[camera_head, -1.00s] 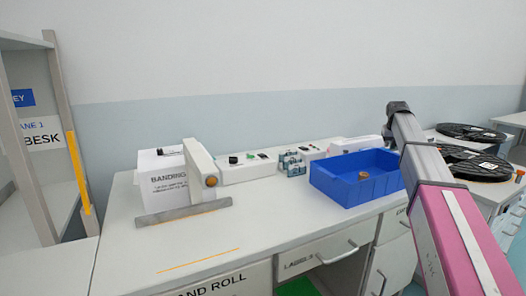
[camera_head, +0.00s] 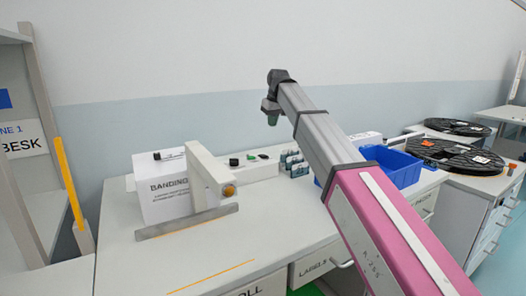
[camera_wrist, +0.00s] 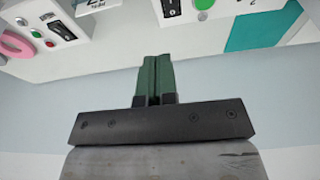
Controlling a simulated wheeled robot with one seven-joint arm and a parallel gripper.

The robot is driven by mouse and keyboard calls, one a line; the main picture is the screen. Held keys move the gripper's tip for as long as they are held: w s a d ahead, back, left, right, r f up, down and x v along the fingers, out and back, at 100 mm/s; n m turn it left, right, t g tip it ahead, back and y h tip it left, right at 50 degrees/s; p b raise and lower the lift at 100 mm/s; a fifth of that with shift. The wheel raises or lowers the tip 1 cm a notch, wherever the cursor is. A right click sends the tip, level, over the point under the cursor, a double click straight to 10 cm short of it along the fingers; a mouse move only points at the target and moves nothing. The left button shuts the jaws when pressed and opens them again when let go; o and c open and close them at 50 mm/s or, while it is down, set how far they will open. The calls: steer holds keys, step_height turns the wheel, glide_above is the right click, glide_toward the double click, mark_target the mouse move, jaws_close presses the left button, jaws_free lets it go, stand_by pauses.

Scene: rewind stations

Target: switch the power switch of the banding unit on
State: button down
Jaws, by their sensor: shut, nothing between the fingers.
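The banding unit (camera_head: 165,205) is a white box lettered "BANDING" with a pale arm and an orange-brown knob on its right. A small dark part lies on its top; whether this is the power switch is too small to tell. My gripper (camera_head: 272,118) is above and to the right of the unit, apart from it. In the wrist view its green fingers (camera_wrist: 154,62) are shut together and empty. That view shows a white panel (camera_wrist: 187,18) with a black rocker switch (camera_wrist: 172,8) and a green button (camera_wrist: 204,4); I cannot tell which unit it belongs to.
A second panel (camera_wrist: 45,20) with red and green buttons is at the wrist view's upper left. A low white housing (camera_head: 258,170) with a black knob stands right of the banding unit. A blue bin (camera_head: 398,168) and black reels (camera_head: 455,155) are further right.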

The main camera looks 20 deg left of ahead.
mark_target(265, 156)
steer(key=shift+s+a+r, duration=0.15)
steer(key=shift+s+a, duration=0.4)
steer(key=shift+a, duration=0.2)
steer(key=x, duration=0.8)
steer(key=d+x, duration=0.1)
steer(key=x, duration=0.3)
steer(key=shift+s+f, duration=0.35)
steer(key=shift+f, duration=0.75)
steer(key=shift+s+d+f, duration=0.1)
steer(key=shift+f, duration=0.25)
steer(key=shift+r, duration=0.15)
